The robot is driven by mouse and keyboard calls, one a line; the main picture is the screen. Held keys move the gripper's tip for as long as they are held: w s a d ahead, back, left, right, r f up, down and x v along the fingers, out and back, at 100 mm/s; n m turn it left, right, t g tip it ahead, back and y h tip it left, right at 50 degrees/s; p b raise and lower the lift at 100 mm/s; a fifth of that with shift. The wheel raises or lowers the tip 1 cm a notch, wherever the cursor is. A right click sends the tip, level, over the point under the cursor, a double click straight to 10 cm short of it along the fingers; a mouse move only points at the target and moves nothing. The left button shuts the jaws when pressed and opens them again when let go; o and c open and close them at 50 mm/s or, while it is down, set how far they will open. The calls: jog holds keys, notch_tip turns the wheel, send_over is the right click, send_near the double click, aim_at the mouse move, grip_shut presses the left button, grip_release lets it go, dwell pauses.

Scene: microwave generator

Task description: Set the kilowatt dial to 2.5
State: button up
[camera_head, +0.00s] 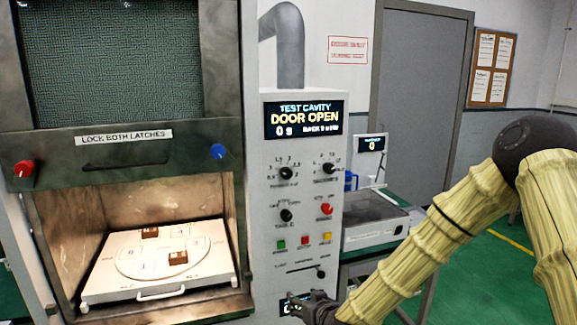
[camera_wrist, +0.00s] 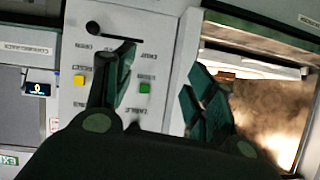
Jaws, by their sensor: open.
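The grey control panel (camera_head: 268,232) in the head view carries two black dials in its upper row. The upper left dial (camera_head: 286,172) has small numbers around it, and the upper right dial (camera_head: 328,168) also has a scale. Their captions are too blurred to tell which is the kilowatt dial, and the exact settings cannot be read. A third black dial (camera_head: 286,215) sits lower left. My gripper (camera_head: 318,304) is low in front of the panel, below the dials and apart from them. In the wrist view its two fingers (camera_wrist: 155,95) are spread and empty.
The display (camera_head: 304,119) reads "DOOR OPEN". A red knob (camera_head: 326,209), several coloured buttons (camera_head: 304,240) and a slider lever (camera_head: 321,273) lie between my gripper and the dials. The open cavity at left holds a white tray (camera_head: 108,291) with two brown blocks.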

jog(key=w+r+t+p, duration=0.1)
jog(key=w+r, duration=0.1)
jog(key=r, duration=0.3)
jog(key=w+a+r+t, duration=0.1)
jog(key=w+r, duration=0.1)
jog(key=r, duration=0.3)
jog(key=w+r+t+p, duration=0.1)
jog(key=w+r, duration=0.2)
jog(key=r, duration=0.3)
jog(key=t, duration=0.3)
send_near(287, 174)
jog(key=shift+n+y, duration=0.3)
jog(key=shift+y, duration=0.1)
jog(key=p+x, duration=0.2)
jog(key=x, duration=0.2)
jog(key=p+x, duration=0.3)
jog(key=x, duration=0.2)
jog(key=shift+w+d+f, duration=0.15)
jog(key=shift+w+f, duration=0.05)
jog(key=shift+w, duration=0.2)
jog(key=c, duration=1.1)
